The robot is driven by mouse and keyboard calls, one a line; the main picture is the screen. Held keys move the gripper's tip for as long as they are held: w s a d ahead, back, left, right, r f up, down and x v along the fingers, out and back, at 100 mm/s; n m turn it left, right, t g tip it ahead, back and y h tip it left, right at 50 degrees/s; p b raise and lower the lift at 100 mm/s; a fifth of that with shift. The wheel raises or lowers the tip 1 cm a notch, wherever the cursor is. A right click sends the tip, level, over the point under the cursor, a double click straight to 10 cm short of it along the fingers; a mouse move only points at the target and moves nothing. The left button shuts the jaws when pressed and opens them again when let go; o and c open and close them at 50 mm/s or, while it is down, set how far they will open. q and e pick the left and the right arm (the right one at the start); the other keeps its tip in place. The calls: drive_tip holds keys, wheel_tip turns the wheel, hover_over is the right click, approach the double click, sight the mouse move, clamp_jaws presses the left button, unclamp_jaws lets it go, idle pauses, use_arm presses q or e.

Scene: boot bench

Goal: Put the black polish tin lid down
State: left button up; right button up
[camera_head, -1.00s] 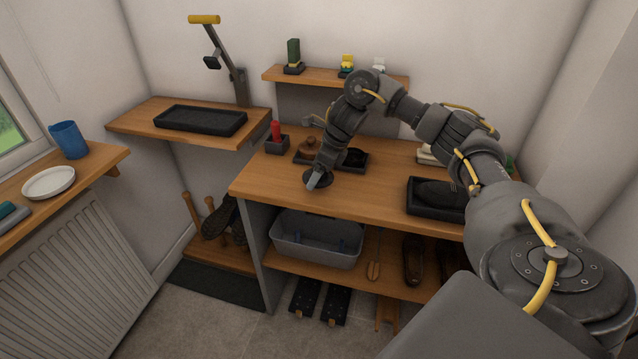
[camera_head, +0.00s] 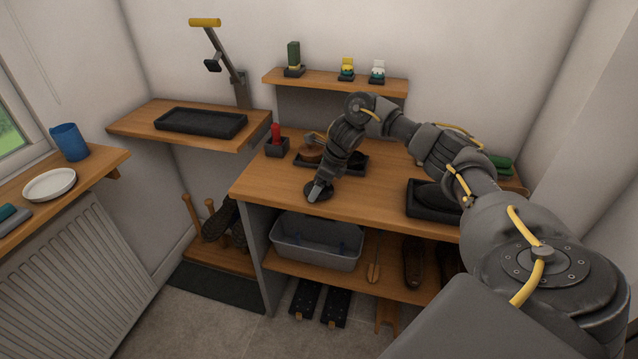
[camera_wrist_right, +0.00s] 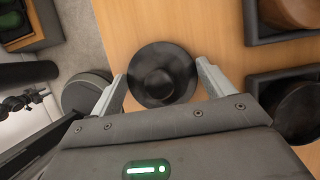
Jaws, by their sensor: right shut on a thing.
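The black polish tin lid (camera_wrist_right: 162,74) is a round dark disc with a raised knob, between the two fingertips of my right gripper (camera_wrist_right: 164,84) in the wrist view. The fingers are shut on it at its sides. In the head view, my right gripper (camera_head: 315,194) points down near the front left of the wooden bench top (camera_head: 385,193), with the lid showing as a dark disc under it. I cannot tell whether the lid touches the wood. My left gripper is not in view.
Behind the gripper stands a dark tray (camera_head: 346,170) with a brown brush and a black round thing. A red-handled item in a dark holder (camera_head: 277,147) stands at the back left. A black tray (camera_head: 428,209) lies to the right. Bare wood lies between them.

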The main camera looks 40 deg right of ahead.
drive_tip(key=o, duration=0.9)
drive_tip(key=shift+d+f, duration=0.1)
drive_tip(key=shift+r, duration=0.35)
drive_tip(key=p+v, duration=0.2)
drive_tip(key=v, duration=0.9)
drive_tip(key=shift+r, duration=0.3)
